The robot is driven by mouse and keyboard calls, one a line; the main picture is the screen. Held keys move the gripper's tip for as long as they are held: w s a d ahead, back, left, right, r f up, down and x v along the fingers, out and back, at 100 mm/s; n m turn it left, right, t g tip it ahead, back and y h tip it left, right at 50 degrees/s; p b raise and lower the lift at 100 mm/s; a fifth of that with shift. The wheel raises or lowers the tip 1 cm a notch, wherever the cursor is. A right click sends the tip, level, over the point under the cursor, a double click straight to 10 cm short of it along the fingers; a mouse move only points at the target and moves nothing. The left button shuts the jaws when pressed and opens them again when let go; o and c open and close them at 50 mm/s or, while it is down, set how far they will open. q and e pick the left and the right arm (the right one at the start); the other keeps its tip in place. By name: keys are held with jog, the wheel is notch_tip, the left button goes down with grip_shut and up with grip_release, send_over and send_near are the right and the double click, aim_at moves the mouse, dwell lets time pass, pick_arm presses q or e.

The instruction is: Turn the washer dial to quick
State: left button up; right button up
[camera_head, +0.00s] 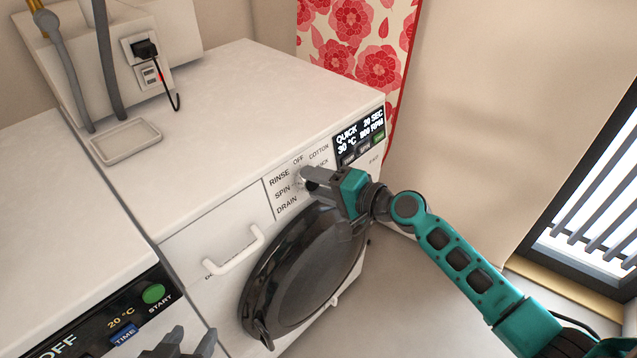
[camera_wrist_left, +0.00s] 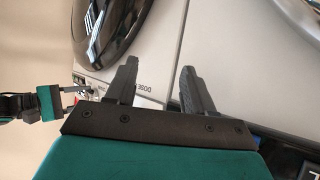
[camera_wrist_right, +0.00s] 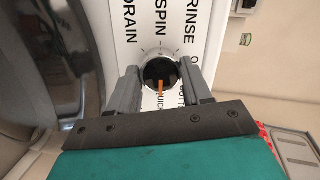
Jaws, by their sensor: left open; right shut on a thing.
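The washer (camera_head: 215,110) is white with a round dark door. Its dial (camera_wrist_right: 158,73) is a dark knob with an orange pointer, seen in the right wrist view. The pointer is aimed down the picture, toward the partly hidden QUICK label (camera_wrist_right: 160,104). My right gripper (camera_wrist_right: 160,74) is shut on the dial, one finger on each side; in the head view the gripper (camera_head: 308,178) mostly hides it. The washer display (camera_head: 360,134) reads QUICK, 20 SEC, 30 °C, 800 RPM. My left gripper (camera_head: 187,342) is open and empty, low in front of the machines; its fingers also show in the left wrist view (camera_wrist_left: 158,70).
A second machine's panel (camera_head: 105,325) with a green START button (camera_head: 153,293) and a blue TIME button is at lower left. The washer's drawer handle (camera_head: 235,250) and door (camera_head: 300,270) lie below the dial. A shallow dish (camera_head: 125,141) sits on top.

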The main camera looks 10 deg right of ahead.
jog(key=o, duration=1.1)
jog(key=shift+c, duration=0.2)
jog(key=v, duration=1.3)
